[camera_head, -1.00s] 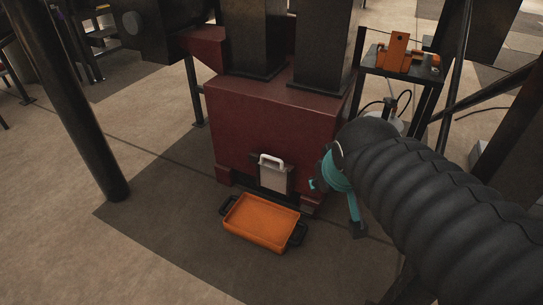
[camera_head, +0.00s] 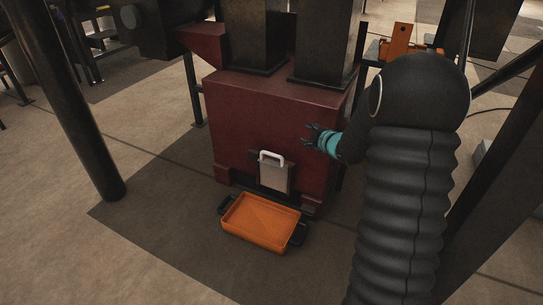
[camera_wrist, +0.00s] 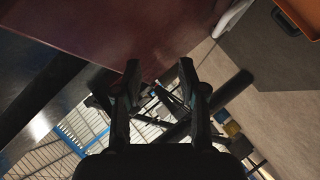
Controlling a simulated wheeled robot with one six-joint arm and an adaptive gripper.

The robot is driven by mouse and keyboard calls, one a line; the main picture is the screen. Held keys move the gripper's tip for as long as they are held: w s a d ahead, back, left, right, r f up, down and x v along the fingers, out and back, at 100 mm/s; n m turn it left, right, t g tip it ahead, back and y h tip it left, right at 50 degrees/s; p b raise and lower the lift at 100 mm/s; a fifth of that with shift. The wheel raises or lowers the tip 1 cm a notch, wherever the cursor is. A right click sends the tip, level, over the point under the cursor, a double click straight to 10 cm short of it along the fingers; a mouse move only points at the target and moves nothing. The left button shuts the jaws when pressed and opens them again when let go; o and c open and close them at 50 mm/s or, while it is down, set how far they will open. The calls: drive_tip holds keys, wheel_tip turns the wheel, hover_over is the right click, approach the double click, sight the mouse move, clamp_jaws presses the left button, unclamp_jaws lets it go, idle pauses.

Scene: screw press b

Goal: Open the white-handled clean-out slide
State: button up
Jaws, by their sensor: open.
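The clean-out slide (camera_head: 272,178) is a pale plate with a white handle (camera_head: 271,157) on top. It sits low on the front of the dark red press housing (camera_head: 265,125). My gripper (camera_head: 309,134) is open and empty, to the right of the handle and higher, apart from it, in front of the red housing. In the wrist view my two dark fingers (camera_wrist: 160,75) are spread with nothing between them. A white piece, likely the handle (camera_wrist: 232,17), shows at the top right of that view.
An orange tray (camera_head: 232,221) with black handles lies on the floor in front of the slide. A black post (camera_head: 85,110) stands at the left. A side stand with an orange item (camera_head: 401,40) is at the back right.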

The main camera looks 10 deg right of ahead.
sight(277, 157)
wheel_tip(277, 157, down, 13)
drive_tip(key=a+n+y+b, duration=0.2)
drive_tip(key=n+y, duration=0.3)
drive_tip(key=y, duration=0.1)
drive_tip(key=shift+g, duration=0.3)
drive_tip(key=x, duration=1.4)
drive_tip(key=shift+d+f+b, duration=0.1)
drive_tip(key=shift+f+b, duration=0.05)
drive_tip(key=shift+b, duration=0.15)
drive_tip(key=shift+s, duration=0.1)
clamp_jaws()
